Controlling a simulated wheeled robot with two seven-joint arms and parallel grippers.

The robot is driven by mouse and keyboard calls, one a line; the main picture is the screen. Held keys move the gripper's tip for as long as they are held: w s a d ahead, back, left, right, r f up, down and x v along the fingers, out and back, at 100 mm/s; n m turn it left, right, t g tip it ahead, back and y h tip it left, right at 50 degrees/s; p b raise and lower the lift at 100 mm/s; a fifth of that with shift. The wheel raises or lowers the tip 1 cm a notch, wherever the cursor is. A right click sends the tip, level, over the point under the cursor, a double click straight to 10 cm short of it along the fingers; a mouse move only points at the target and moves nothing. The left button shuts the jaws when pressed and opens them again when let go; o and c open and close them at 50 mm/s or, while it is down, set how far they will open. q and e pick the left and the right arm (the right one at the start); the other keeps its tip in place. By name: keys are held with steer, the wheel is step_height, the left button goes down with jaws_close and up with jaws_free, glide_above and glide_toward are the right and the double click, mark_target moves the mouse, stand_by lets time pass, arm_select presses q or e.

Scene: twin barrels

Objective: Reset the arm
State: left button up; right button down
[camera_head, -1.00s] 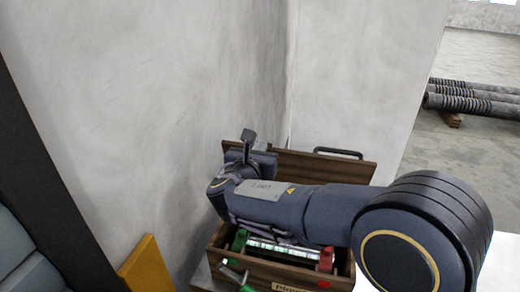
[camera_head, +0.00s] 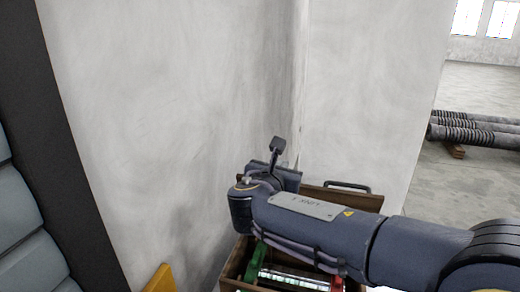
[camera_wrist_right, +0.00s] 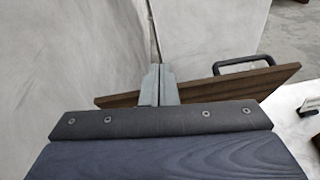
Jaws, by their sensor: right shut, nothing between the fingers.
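My right gripper shows best in the right wrist view (camera_wrist_right: 160,85), where its two grey fingers lie together with nothing between them. In the head view my right arm comes in from the lower right and crosses over a wooden box (camera_head: 233,265). The wrist end is above the box's left part, near the wall, and the fingers are hidden there. The box's raised brown lid (camera_head: 345,198) has a black handle (camera_head: 348,186). In the wrist view the lid (camera_wrist_right: 235,85) lies behind the fingers. My left gripper is not in view.
In the box are a green part (camera_head: 256,262), a red part (camera_head: 337,284) and a shiny bar (camera_head: 295,280), partly covered by my arm. Pale walls (camera_head: 180,130) stand close behind and left. A yellow piece (camera_head: 160,280) is at lower left. Dark pipes (camera_head: 475,132) lie far right.

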steer(key=s+d+f+m+g+y+b, duration=0.1)
steer(key=s+d+f+m+g, duration=0.3)
steer(key=s+d+f+m, duration=0.4)
steer(key=s+d+f+m+g+y+b, duration=0.1)
steer(key=s+d+f+m+g, duration=0.3)
steer(key=d, duration=0.6)
steer(key=s+a+f+m+y+b, duration=0.1)
steer(key=s+f+m, duration=0.4)
steer(key=s+m, duration=0.5)
steer(key=s+a+f+m+g+y+b, duration=0.1)
steer(key=s+a+f+m+y, duration=0.2)
steer(key=s+m, duration=0.7)
step_height(320, 180, down, 2)
steer(key=s+y, duration=0.1)
steer(key=y, duration=0.2)
steer(key=shift+s+f+m, duration=0.2)
steer(key=shift+f+m, duration=0.05)
steer(key=shift+m, duration=0.05)
